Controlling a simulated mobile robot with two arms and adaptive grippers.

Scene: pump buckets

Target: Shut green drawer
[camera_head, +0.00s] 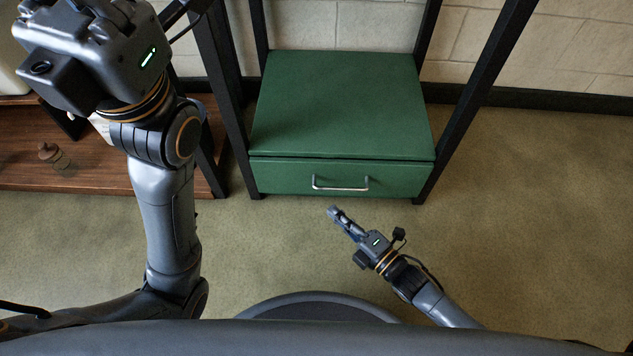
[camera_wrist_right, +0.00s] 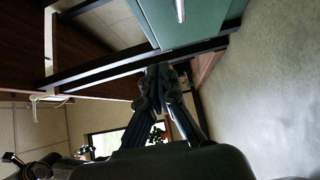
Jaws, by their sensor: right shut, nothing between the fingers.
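The green drawer (camera_head: 290,179) is in a green cabinet (camera_head: 345,100) between black legs, in the head view. A thin dark line runs along the top of its front; I cannot tell from above whether it stands slightly out. Its silver handle (camera_head: 340,188) is on the front. My right gripper (camera_head: 333,212) is shut and empty, just in front of and below the handle, apart from it as far as I see. In the right wrist view the gripper (camera_wrist_right: 158,72) points toward the cabinet's black frame, with the drawer front (camera_wrist_right: 200,12) above. My left arm rises at the left; its fingertips are out of view.
A brown wooden shelf (camera_head: 110,176) with a small wooden object (camera_head: 52,154) stands at the left. Black frame legs (camera_head: 475,95) flank the cabinet. A pale brick wall (camera_head: 570,50) is behind. The carpet (camera_head: 540,200) at the right is clear.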

